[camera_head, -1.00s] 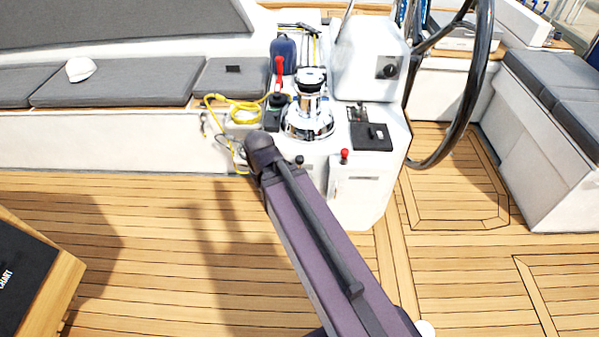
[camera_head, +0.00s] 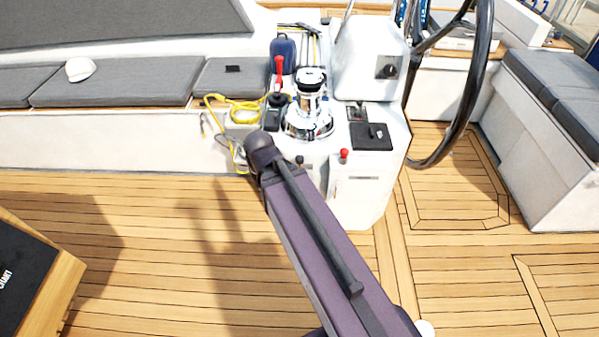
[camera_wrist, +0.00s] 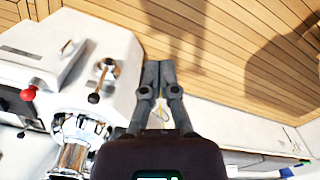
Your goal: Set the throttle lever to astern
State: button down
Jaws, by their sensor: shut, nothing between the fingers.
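A short metal lever with a black knob (camera_wrist: 93,98) stands on a metal plate on the console's side in the wrist view; it looks like the throttle lever, though no label is readable. Its black knob also shows in the head view (camera_head: 299,161), with its lower part hidden by my arm. My gripper (camera_wrist: 160,68) is shut and empty, to the right of the lever in the wrist view and apart from it. In the head view my gripper is hidden behind my arm.
A red-knobbed lever (camera_head: 344,155) sits on the white console (camera_head: 365,200), near a chrome winch (camera_head: 310,105). A tall red handle (camera_head: 279,70) stands behind. Yellow rope (camera_head: 240,108) lies left of the winch. The steering wheel (camera_head: 478,80) is at right. Teak floor (camera_head: 140,220) is open at left.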

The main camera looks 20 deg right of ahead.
jog(key=c, duration=0.6)
grip_release()
jog(key=shift+w+f, duration=0.1)
jog(key=shift+f, duration=0.1)
jog(key=shift+o, duration=0.2)
jog(key=shift+w+d+f+b, duration=0.1)
jog(key=shift+d+f+b, duration=0.15)
jog(key=shift+b, duration=0.25)
jog(key=n+t+h+b, duration=0.2)
jog(key=n+h+b, duration=1.65)
jog(key=b, duration=1.95)
send_near(300, 164)
jog(key=w+a+f, duration=0.1)
jog(key=a+f, duration=0.1)
jog(key=a, duration=0.1)
jog(key=shift+w+a+r+n+y, duration=0.1)
jog(key=shift+w+r+n+y, duration=0.05)
jog(key=shift+r+n+y, duration=0.15)
jog(key=shift+f, duration=0.1)
jog(key=d, duration=0.4)
jog(key=w+d, duration=0.1)
jog(key=d, duration=0.8)
jog(key=shift+w+d, duration=0.3)
jog(key=shift+d, duration=0.1)
